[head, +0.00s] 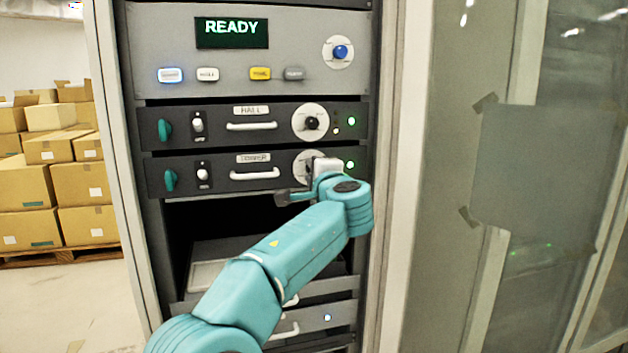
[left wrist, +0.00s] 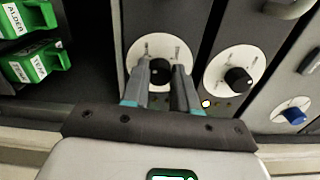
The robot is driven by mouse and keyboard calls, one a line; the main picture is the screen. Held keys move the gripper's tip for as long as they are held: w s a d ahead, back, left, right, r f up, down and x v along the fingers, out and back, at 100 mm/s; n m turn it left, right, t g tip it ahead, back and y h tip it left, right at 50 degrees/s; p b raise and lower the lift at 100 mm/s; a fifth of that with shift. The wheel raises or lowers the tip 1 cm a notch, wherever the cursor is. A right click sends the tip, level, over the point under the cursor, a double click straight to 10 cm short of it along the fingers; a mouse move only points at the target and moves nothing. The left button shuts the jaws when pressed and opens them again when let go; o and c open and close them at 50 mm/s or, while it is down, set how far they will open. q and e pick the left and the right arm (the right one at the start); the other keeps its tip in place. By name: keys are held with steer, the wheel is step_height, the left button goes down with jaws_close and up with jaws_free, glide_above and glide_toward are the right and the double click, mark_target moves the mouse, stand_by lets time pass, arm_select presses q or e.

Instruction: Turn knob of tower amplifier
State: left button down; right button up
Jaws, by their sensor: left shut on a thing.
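The tower amplifier (head: 220,184) is the lower of two dark panels in the rack, with a label that seems to read TOWER. Its black knob (left wrist: 158,66) sits on a round white dial, which shows partly in the head view (head: 302,160). My left gripper (left wrist: 160,78) has one finger on each side of this knob and is shut on it. In the head view my wrist hides the knob and fingertips. My right gripper is in neither view.
Above is the hall amplifier with its own black knob (head: 312,123), and a top panel with a READY display (head: 232,33) and a blue knob (head: 340,52). A white handle (head: 255,174) and a teal switch (head: 170,180) are left of the dial. Green lights glow on its right.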

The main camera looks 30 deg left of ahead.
arm_select(q)
steer(key=shift+n, duration=0.5)
steer(key=c, duration=0.9)
jaws_free()
steer(key=shift+w, duration=0.1)
steer(key=shift+o, duration=0.2)
steer(key=shift+b, duration=0.3)
steer(key=b+v, duration=0.4)
steer(key=v, duration=1.2)
steer(key=shift+s, duration=0.25)
steer(key=shift+w+d, duration=0.1)
